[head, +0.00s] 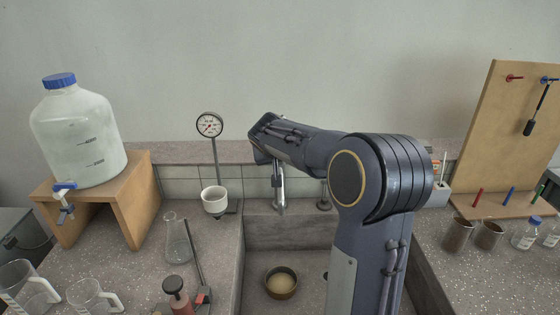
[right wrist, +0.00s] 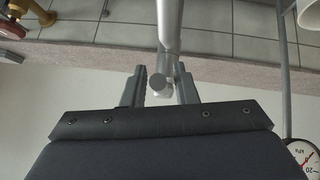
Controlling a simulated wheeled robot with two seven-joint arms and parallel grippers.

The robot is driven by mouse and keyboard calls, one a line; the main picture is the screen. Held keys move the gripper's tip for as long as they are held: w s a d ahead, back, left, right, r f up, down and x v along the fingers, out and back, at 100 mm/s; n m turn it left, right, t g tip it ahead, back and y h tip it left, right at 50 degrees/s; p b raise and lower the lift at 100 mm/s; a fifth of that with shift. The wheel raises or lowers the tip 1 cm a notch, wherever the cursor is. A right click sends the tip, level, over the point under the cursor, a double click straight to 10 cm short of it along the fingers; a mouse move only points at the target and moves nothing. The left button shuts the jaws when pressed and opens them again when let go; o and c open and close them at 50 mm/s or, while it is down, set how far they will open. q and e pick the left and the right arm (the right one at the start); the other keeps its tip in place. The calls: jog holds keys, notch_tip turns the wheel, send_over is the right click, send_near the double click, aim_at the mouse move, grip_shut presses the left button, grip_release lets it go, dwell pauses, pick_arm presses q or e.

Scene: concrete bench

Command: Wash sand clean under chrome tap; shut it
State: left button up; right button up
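The chrome tap (head: 280,190) stands at the back of the sink, its upper part hidden by my right arm. A brown bowl (head: 281,295) with pale, sandy contents (head: 282,281) sits on the sink floor, below and in front of the tap. I cannot make out running water. My right gripper (right wrist: 161,80) is at the tap; its two fingers stand apart on either side of a chrome knob (right wrist: 160,82). I cannot tell whether they press on it. In the head view its fingers are hidden behind my arm. My left gripper is out of view.
A large bottle (head: 77,140) with a blue tap stands on a wooden stand at left. A gauge (head: 209,125) and white cup (head: 214,199) stand left of the sink, near a flask (head: 177,240) and jugs. Brown-filled beakers (head: 458,235) and a tool board are at right.

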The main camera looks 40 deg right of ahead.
jog(key=shift+o, duration=0.6)
jog(key=v, duration=0.7)
jog(key=shift+a+r+b, duration=0.2)
jog(key=shift+r+b, duration=0.1)
jog(key=shift+b, duration=0.15)
jog(key=shift+s, duration=0.15)
